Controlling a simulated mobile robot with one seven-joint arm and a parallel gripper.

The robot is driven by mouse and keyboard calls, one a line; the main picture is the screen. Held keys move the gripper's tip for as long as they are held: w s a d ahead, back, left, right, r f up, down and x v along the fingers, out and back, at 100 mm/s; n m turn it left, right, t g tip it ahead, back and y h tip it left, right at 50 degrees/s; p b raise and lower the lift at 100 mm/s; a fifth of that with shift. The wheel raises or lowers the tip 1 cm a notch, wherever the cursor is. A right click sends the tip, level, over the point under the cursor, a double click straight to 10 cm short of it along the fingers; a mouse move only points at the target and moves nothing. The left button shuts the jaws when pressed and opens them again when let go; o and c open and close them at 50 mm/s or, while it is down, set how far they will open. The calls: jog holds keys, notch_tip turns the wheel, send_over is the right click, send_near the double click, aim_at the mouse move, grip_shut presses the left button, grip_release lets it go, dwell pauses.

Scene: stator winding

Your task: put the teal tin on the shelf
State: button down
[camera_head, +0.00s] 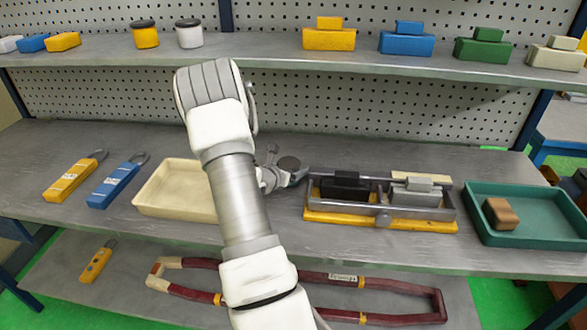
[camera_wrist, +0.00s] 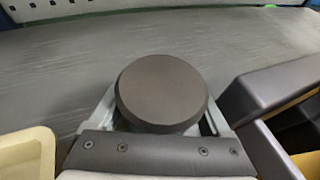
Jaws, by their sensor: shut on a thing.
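My gripper (camera_head: 284,174) is shut on a tin whose dark round lid (camera_head: 289,163) shows in the head view, over the bench between the cream tray and the grey fixture. In the wrist view the same lid (camera_wrist: 161,92) fills the middle, with the jaws on either side of it. The tin's side is almost wholly hidden, so its teal colour is hard to make out. I cannot tell whether its base touches the bench. The upper shelf (camera_head: 270,50) holds a yellow tin (camera_head: 145,36) and a white tin (camera_head: 189,35), both with dark lids, at its left.
The cream tray (camera_head: 140,203) lies left of the gripper, the grey and yellow fixture (camera_head: 320,215) close on its right. A green tray (camera_head: 475,215) stands farther right. Coloured blocks (camera_head: 329,38) line the shelf's right part. The shelf is clear between the white tin and these blocks.

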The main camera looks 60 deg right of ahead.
jog(key=shift+f+b, duration=0.2)
jog(key=shift+b, duration=0.1)
grip_release()
jog(key=shift+r, duration=0.1)
jog(key=shift+a+r+p, duration=0.2)
jog(key=shift+r+p, duration=0.05)
jog(key=shift+p, duration=0.15)
jog(key=v, duration=1.1)
jog(key=shift+a+r, duration=0.15)
jog(key=shift+a, duration=0.1)
